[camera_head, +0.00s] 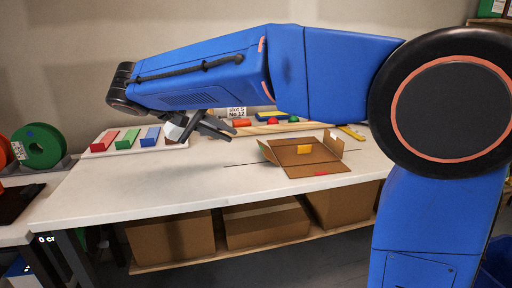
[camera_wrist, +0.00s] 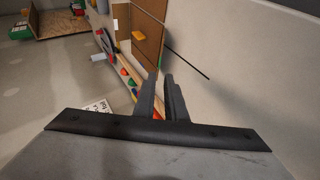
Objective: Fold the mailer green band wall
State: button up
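The brown cardboard mailer (camera_head: 318,168) lies on the white table, right of my gripper, with flaps standing at its left and at its back right. A yellow patch (camera_head: 304,149) shows on its back part and a red patch (camera_head: 321,174) at its front edge. My gripper (camera_head: 228,131) is above the table, apart from the mailer. Its two fingers (camera_wrist: 161,76) show a narrow gap with nothing held.
A white board (camera_head: 110,150) with red, green and blue blocks stands at the left. Coloured pieces and a sign (camera_head: 236,112) stand along the back. A yellow strip (camera_head: 351,133) lies behind the mailer. Cardboard boxes (camera_head: 265,224) sit under the table. The table's front left is clear.

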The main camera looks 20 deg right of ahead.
aim_at(259, 161)
jog(key=x, duration=1.5)
jog(key=shift+w+d+f, duration=0.15)
jog(key=shift+d, duration=0.1)
grip_shut()
jog(key=shift+a+f+h, duration=0.25)
jog(key=shift+f+h, duration=0.1)
jog(key=shift+h, duration=0.35)
grip_release()
